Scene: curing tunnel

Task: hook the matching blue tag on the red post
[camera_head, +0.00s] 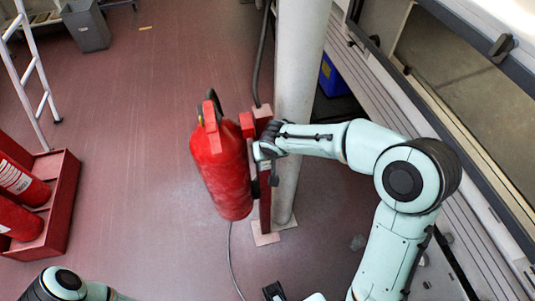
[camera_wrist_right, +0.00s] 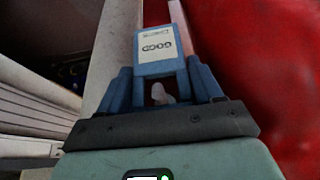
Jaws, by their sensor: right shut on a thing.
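In the right wrist view a blue tag (camera_wrist_right: 160,68) with a white label, which seems to read "GOOD", sits between the blue fingers of my right gripper (camera_wrist_right: 163,75). The gripper is shut on it. In the head view my right gripper (camera_head: 266,148) is at the upper part of the red post (camera_head: 265,205), right beside the red extinguisher (camera_head: 222,170). The tag is hidden there by the gripper. A pinkish-red strip shows behind the tag in the wrist view; I cannot tell whether the tag touches the post. A dark part at the bottom edge may be my left gripper (camera_head: 273,291); its fingers are unclear.
A pale column (camera_head: 297,90) stands just behind the post. A red bin (camera_head: 62,205) with extinguishers and a ladder (camera_head: 35,75) are at the left. Panelled machinery (camera_head: 385,85) fills the right. A blue box (camera_head: 332,76) sits behind the column. Floor left of the extinguisher is clear.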

